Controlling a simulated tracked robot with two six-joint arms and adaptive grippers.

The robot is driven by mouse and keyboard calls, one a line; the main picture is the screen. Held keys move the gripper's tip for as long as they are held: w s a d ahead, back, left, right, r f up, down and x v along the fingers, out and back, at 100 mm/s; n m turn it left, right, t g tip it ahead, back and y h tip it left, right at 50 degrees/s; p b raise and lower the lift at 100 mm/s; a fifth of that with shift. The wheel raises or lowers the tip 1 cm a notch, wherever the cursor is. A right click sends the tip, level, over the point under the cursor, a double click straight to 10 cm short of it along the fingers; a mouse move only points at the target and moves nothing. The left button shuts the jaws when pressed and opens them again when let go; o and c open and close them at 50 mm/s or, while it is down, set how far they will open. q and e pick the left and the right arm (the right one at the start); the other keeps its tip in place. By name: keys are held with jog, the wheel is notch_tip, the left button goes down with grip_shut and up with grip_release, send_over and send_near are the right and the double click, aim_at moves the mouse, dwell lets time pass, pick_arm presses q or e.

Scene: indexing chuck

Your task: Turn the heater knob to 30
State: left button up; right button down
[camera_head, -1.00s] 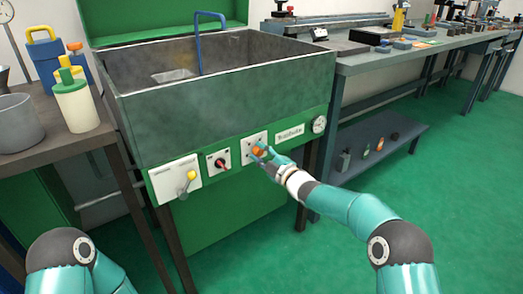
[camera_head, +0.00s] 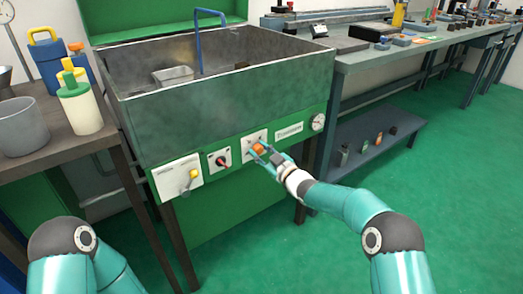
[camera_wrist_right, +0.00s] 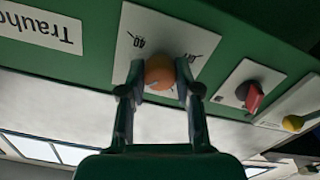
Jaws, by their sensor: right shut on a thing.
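The orange heater knob (camera_head: 259,148) sits on a white dial plate (camera_head: 249,136) on the green front panel of the tank. My right gripper (camera_head: 260,151) is shut on this knob. In the right wrist view the knob (camera_wrist_right: 159,72) lies between the two fingers (camera_wrist_right: 160,80). There the plate (camera_wrist_right: 178,38) appears upside down, with a "40" mark readable and other marks small or partly covered. I cannot tell the knob's exact setting. My left gripper is out of view.
Left of the dial plate are a red-and-black switch (camera_head: 221,161) and a yellow-tipped lever (camera_head: 193,174). A round gauge (camera_head: 318,122) is at the right. The open tank (camera_head: 220,125) stands above, between a left table (camera_head: 60,155) and a right workbench (camera_head: 400,55).

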jog(key=shift+w+d+f, duration=0.1)
jog(key=shift+d+f, duration=0.15)
jog(key=c, duration=0.9)
grip_release()
jog(key=shift+o, duration=0.5)
jog(key=shift+a, duration=0.15)
jog(key=shift+r, duration=0.1)
jog(key=v, duration=1.2)
